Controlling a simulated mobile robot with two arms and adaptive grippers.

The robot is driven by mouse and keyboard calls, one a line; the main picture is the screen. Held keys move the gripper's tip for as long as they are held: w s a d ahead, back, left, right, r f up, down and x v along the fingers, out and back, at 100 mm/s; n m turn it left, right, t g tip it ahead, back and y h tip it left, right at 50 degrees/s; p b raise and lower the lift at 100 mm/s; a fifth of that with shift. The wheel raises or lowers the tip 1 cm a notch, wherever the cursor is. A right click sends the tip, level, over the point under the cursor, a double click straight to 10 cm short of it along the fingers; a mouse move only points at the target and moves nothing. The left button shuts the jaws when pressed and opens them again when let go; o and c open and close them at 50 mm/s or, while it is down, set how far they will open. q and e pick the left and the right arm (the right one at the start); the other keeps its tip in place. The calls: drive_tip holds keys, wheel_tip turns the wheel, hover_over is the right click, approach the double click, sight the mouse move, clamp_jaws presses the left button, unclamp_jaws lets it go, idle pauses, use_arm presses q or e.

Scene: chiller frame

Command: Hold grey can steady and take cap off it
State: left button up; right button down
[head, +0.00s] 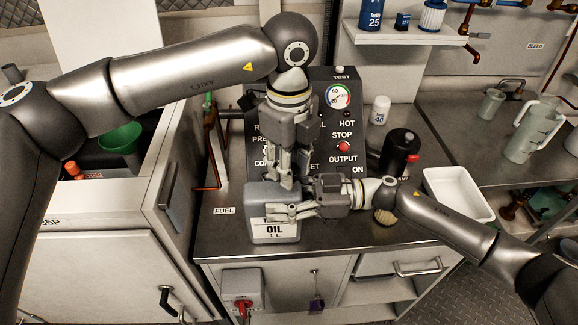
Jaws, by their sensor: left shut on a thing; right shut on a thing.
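The grey can (277,233) stands upright on the worktop, with a white label reading OIL on its front. My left gripper (287,181) comes down from above, its fingers shut at the can's top, where the cap sits. The cap itself is hidden behind the fingers. My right gripper (275,211) reaches in from the right, lying level across the can's upper front, and is shut on the can. The two grippers are very close together.
A dark control panel (322,103) with a gauge stands behind the can. A black canister (399,153) and white tray (459,191) are to the right. A FUEL label (225,211) marks the worktop left of the can, which is clear there.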

use_arm(q)
drive_tip(key=shift+r, duration=0.1)
drive_tip(key=shift+r, duration=2)
use_arm(e)
drive_tip(key=shift+f, duration=0.1)
drive_tip(key=c, duration=0.5)
unclamp_jaws()
drive_tip(key=shift+d, duration=0.1)
